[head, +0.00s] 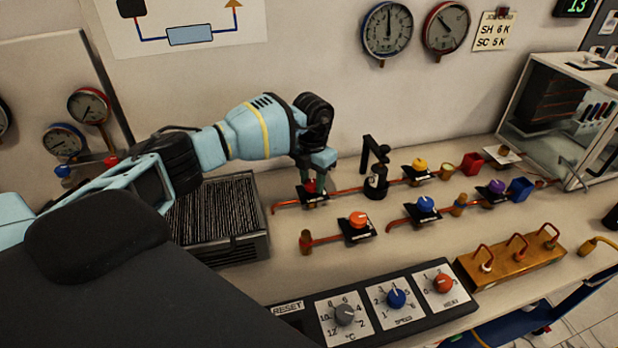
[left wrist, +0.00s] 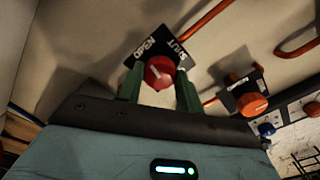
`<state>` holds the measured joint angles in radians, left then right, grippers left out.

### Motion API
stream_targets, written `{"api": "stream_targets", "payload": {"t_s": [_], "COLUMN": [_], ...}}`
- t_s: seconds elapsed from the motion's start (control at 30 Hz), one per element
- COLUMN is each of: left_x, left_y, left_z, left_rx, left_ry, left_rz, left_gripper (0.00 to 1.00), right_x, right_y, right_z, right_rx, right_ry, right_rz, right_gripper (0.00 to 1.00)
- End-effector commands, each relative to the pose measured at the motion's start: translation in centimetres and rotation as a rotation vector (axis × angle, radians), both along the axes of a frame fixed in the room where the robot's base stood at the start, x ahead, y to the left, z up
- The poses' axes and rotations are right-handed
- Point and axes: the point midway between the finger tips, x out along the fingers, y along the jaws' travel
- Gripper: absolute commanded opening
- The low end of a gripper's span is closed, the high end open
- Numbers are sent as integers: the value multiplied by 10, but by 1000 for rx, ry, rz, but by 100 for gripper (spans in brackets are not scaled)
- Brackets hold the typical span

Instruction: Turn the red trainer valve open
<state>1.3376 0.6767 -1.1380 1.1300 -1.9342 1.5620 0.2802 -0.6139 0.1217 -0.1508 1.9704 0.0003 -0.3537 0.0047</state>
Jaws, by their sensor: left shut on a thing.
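The red trainer valve (head: 311,188) sits on a black plate on a copper pipe, at the back middle of the bench in the head view. In the left wrist view its red knob (left wrist: 159,72) shows with a white pointer line, and the black plate (left wrist: 152,48) reads OPEN and SHUT. My left gripper (head: 314,180) reaches down onto it from above. In the left wrist view the green fingers of my left gripper (left wrist: 160,88) stand on either side of the knob, shut on it. My right gripper does not show.
An orange knob valve (head: 358,219) stands in front, with a blue one (head: 426,204) to the right. A black fitting (head: 376,180) rises close right of the red valve. A ribbed grey unit (head: 215,215) lies left. A control panel (head: 372,318) lines the front.

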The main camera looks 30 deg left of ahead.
Motion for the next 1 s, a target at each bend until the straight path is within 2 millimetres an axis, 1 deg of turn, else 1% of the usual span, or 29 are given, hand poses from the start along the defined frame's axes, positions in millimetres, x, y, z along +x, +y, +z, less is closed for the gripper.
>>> {"api": "stream_targets", "payload": {"t_s": [0.03, 0.1, 0.4, 0.93, 0.97, 1.0], "left_x": [1, 0, 0, 0, 0, 0], "left_y": [-1, 0, 0, 0, 0, 0], "left_z": [4, 3, 1, 0, 0, 0], "left_rx": [-1, 1, 1, 0, 0, 0], "left_ry": [-5, -4, -2, -1, -1, -1], "left_rz": [30, 71, 176, 198, 198, 198], "left_gripper": [13, 13, 13, 13, 38, 44], "right_x": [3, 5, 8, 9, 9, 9], "right_y": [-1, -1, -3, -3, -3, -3], "right_z": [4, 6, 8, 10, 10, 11], "right_rx": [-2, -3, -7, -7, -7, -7], "right_ry": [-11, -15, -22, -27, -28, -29], "right_rz": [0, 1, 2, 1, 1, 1], "right_gripper": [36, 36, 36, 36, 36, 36]}}
